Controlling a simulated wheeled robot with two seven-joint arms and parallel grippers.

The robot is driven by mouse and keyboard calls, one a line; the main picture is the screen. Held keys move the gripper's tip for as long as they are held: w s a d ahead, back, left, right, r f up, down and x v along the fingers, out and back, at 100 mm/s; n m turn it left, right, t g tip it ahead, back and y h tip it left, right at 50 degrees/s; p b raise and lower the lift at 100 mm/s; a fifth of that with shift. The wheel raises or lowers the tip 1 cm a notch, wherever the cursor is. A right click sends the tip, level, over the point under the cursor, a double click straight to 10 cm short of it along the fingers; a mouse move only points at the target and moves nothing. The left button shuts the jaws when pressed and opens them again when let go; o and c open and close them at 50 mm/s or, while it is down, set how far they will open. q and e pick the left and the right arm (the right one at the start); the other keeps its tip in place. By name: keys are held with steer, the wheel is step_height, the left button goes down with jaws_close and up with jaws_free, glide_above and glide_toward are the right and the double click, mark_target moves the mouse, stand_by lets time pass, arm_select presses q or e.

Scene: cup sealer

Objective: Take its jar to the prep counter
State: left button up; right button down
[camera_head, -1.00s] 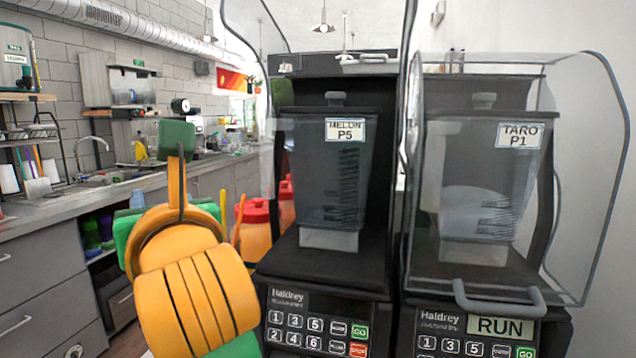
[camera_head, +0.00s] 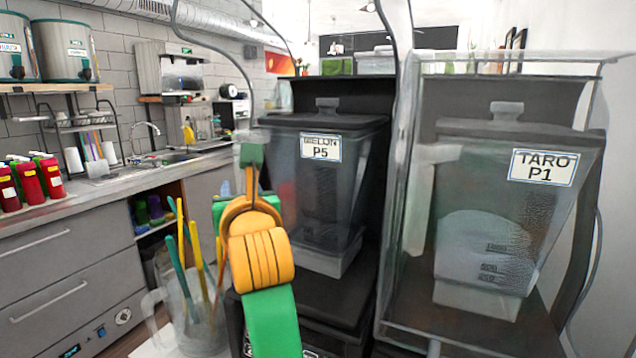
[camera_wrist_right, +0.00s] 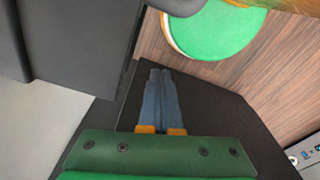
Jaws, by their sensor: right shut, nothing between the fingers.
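A dark, see-through blender jar labelled P5 (its name reads like MELON) (camera_head: 330,205) stands lidded in the middle blender of the head view. A second lidded jar labelled TARO P1 (camera_head: 490,225) stands in the right blender, behind a clear hood (camera_head: 425,75).
A clear pitcher (camera_head: 195,315) with coloured sticks stands at lower left. The grey counter (camera_head: 75,200) along the left wall carries red bottles (camera_head: 28,180) and a sink (camera_head: 165,158). A green round thing (camera_wrist_right: 212,25) shows in the right wrist view.

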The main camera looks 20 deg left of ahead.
arm_select(q)
steer(key=shift+w+a+r, duration=0.15)
steer(key=shift+w+a, duration=0.05)
steer(key=shift+w, duration=0.2)
steer(key=shift+w+a+r, duration=0.1)
steer(key=shift+w+a, duration=0.05)
steer(key=shift+w, duration=0.25)
steer(key=shift+w+a+f, duration=0.15)
steer(key=shift+w+a, duration=0.05)
steer(key=shift+w, duration=0.05)
steer(key=shift+a+f, duration=0.1)
steer(key=shift+s+a, duration=0.1)
steer(key=shift+s, duration=0.1)
steer(key=shift+c, duration=1.2)
jaws_close()
